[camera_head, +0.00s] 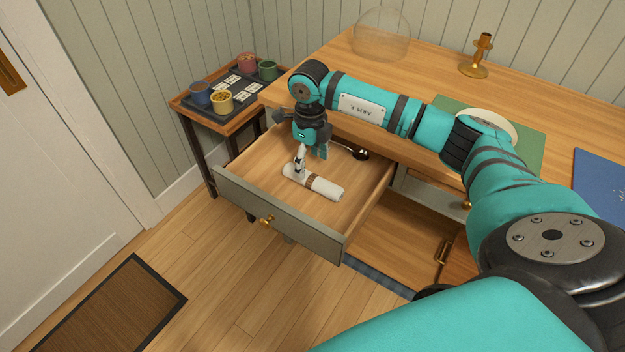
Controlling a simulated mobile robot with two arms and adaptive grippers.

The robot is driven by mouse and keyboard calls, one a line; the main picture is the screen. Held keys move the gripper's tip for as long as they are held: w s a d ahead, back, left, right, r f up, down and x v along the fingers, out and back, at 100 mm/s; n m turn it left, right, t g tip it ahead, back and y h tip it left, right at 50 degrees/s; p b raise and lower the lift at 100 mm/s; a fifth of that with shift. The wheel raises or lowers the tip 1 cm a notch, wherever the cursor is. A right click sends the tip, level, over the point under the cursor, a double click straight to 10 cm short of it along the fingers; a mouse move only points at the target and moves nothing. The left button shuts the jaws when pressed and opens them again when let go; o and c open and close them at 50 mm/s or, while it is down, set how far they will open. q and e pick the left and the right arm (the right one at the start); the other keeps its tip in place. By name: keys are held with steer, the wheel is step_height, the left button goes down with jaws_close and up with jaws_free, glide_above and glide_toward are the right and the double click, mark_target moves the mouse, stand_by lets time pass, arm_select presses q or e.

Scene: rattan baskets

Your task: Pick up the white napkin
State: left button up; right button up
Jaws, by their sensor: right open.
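The white napkin (325,187) is rolled, with a brown band around it. It lies in the open drawer (258,178) of the wooden desk. My right gripper (310,158) points down into the drawer, over the napkin's left end. It is open, and one light-coloured finger is at or just above the napkin; I cannot tell whether they touch. My left gripper does not show.
A dark ladle-like utensil (358,153) lies at the drawer's back. The desk top (410,75) holds a glass dome (381,38), a brass candlestick (478,58) and a green mat (528,150) with a white plate (495,120). A side table (180,103) with cups stands left.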

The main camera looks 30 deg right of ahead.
mark_target(313, 177)
steer(key=shift+s+f, duration=0.1)
steer(key=shift+f, duration=0.45)
steer(key=f, duration=0.3)
steer(key=shift+s+f+p, duration=0.3)
steer(key=shift+s+p, duration=0.05)
steer(key=shift+s, duration=0.05)
steer(key=shift+f, duration=0.55)
steer(key=c, duration=0.6)
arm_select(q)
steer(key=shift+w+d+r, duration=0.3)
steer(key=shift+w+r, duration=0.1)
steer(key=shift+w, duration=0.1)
arm_select(e)
steer(key=c, duration=0.6)
